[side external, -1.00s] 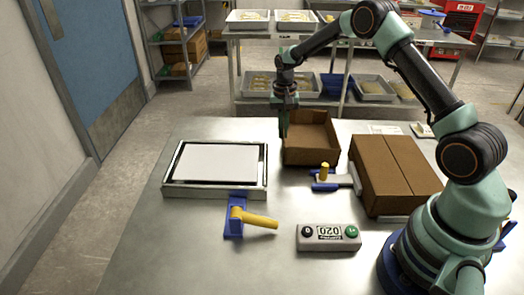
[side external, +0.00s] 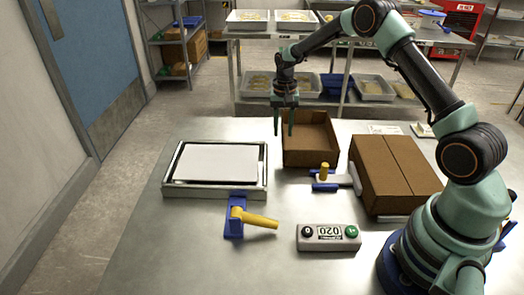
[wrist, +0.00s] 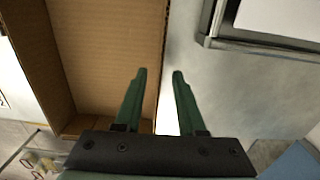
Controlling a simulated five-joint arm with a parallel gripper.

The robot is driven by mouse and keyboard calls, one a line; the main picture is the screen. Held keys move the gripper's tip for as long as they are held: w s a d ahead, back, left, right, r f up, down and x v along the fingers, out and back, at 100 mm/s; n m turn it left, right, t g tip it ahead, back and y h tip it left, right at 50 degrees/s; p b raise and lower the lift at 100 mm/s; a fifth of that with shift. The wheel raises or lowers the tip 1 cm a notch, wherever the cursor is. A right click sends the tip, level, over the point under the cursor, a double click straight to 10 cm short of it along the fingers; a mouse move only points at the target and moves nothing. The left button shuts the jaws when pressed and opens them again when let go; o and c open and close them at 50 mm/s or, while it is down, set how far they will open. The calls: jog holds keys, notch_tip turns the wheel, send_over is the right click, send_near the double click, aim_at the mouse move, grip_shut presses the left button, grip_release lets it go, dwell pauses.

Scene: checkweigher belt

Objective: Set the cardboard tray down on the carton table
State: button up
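The open brown cardboard tray (side external: 322,158) appears to rest level on the steel table (side external: 200,235), between the flat white plate and the closed carton. It looks empty. My gripper (side external: 284,134) is at its left wall. Its green fingers are spread, one on each side of that wall in the picture. In the wrist view, the tray (wrist: 110,50) fills the left side. Its wall edge runs between the open fingertips of my gripper (wrist: 160,71), with a gap visible to both. No separate table marked for cartons can be told apart.
A framed scale with a white plate (side external: 217,161) stands left. A blue block with a yellow handle (side external: 258,220), a small blue-and-yellow fixture (side external: 325,181) and a button box (side external: 329,238) are in front. A closed carton (side external: 395,170) stands right. The front left tabletop is clear.

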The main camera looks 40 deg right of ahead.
notch_tip(320, 180, up, 11)
dwell(0.3)
jog(key=shift+w+r, duration=0.1)
jog(key=s+a+r+n+t, duration=0.1)
jog(key=s+a+r+n, duration=0.15)
jog(key=s+r, duration=0.2)
jog(key=s+a+r+n+t, duration=0.1)
jog(key=s+a+r, duration=0.25)
jog(key=r, duration=0.25)
jog(key=s+a+n+t, duration=0.2)
jog(key=s+a, duration=0.1)
jog(key=s, duration=0.4)
jog(key=s+a+n+t, duration=0.1)
jog(key=s+a+n, duration=0.2)
jog(key=s, duration=0.4)
jog(key=shift+r+t, duration=0.15)
jog(key=shift+t, duration=0.25)
